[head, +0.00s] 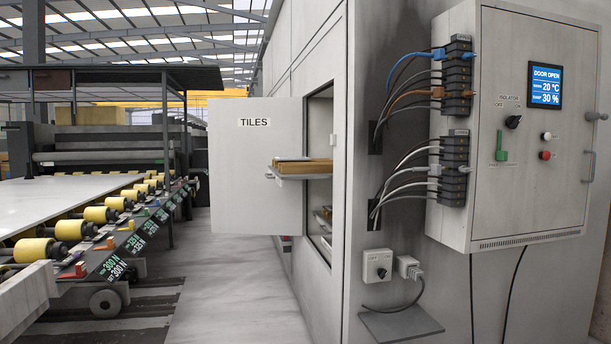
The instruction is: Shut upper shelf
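The upper shelf (298,177) is a thin pale board that sticks out of the opening in the tall grey cabinet (345,290). It carries a stack of brown, wood-coloured pieces (306,166). The cabinet door (240,190), labelled TILES, stands swung open to the left, behind the shelf. A lower level with more pieces (323,217) shows partly inside the opening, and it does not seem to stick out. How far the upper shelf reaches inside is hidden by the cabinet wall. My gripper is not in view.
A control box (490,150) with a screen reading DOOR OPEN, cables and knobs is on the right. A small ledge (400,325) juts out below a socket. A roller conveyor (110,215) with a slab runs along the left. The floor (215,270) between is clear.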

